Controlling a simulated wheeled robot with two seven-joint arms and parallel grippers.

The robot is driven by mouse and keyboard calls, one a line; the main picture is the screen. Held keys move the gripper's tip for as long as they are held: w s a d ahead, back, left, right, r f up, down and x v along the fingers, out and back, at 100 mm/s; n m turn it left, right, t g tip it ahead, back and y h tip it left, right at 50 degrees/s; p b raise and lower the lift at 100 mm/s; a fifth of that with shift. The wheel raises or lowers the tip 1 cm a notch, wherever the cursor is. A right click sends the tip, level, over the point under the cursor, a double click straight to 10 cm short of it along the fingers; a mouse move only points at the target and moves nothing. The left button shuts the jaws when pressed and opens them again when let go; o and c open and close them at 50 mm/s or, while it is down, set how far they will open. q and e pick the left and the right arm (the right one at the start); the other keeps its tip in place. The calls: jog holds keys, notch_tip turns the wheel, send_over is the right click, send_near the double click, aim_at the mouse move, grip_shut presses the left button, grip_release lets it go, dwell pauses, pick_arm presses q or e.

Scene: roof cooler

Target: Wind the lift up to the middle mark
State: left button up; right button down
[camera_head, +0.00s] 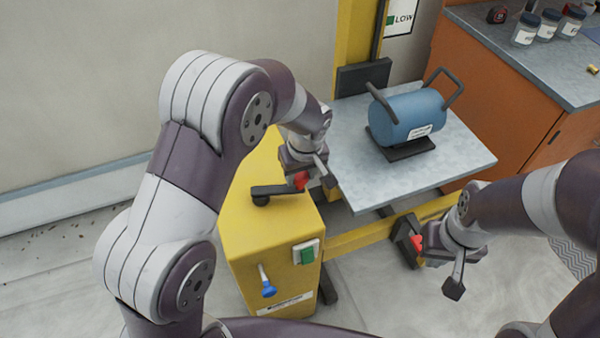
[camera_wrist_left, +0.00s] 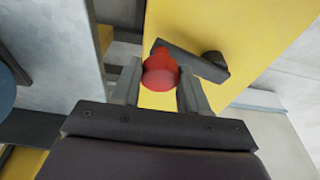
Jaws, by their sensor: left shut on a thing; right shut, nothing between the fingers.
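The lift has a yellow housing (camera_head: 255,225) and a grey platform (camera_head: 455,155) beside its yellow mast (camera_head: 356,35). A dark crank arm (camera_head: 275,189) with a red knob (camera_head: 301,180) sits on top of the housing. My left gripper (camera_head: 305,178) is shut on the red knob, which also shows between the fingers in the left wrist view (camera_wrist_left: 161,72). A sign reading LOW (camera_head: 400,18) is on the wall beside the mast. The middle mark is not visible.
A blue cylinder with dark handles (camera_head: 408,115) rests on the platform. The housing's front has a green switch (camera_head: 306,254) and a blue-tipped lever (camera_head: 267,288). An orange cabinet (camera_head: 500,110) with jars (camera_head: 526,28) on its top stands at the right.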

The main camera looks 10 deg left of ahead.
pick_arm(q)
jog(key=shift+w+a+r, duration=0.1)
jog(key=shift+w+r, duration=0.1)
jog(key=shift+w, duration=0.35)
jog(key=shift+w+a+r, duration=0.1)
jog(key=shift+w+r, duration=0.05)
jog(key=shift+w, duration=0.4)
jog(key=shift+w+a+p, duration=0.4)
jog(key=shift+w+p, duration=0.1)
jog(key=shift+w, duration=0.1)
jog(key=o, duration=1.1)
jog(key=shift+f, duration=0.2)
jog(key=shift+s, duration=0.1)
notch_tip(320, 180, up, 8)
jog(key=p, duration=0.6)
jog(key=shift+f, duration=0.1)
